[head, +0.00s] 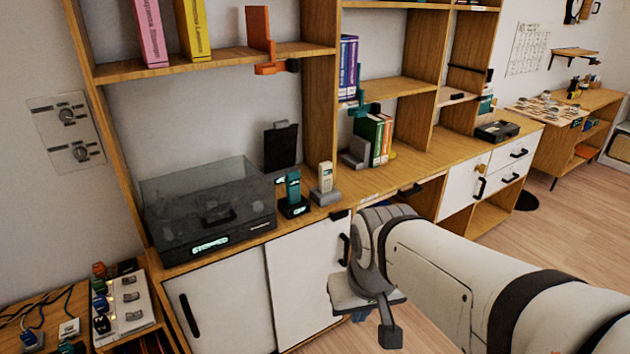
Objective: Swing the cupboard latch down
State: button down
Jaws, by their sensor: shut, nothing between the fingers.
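The white cupboard door (458,196) is in the lower front of the wall unit, right of centre. It has a dark upright handle (480,188). A small yellow-brown piece (482,168) near its top edge looks like the latch; its exact angle is too small to tell. My gripper (390,336) is at the lower middle, pointing down in front of the unit, left of and nearer than that door. It is shut and empty, and touches neither the latch nor the door. My arm comes in from the lower right.
A smoky-lidded box (205,212), phones in cradles (292,195) and books (372,140) stand on the counter. White lower doors (220,307) with dark handles are at the left. White drawers (512,160) adjoin the cupboard. Open wooden floor (545,235) lies at the right.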

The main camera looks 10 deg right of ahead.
aim_at(340, 215)
jog(key=u, duration=0.1)
jog(key=i, duration=0.9)
jog(key=z, duration=0.05)
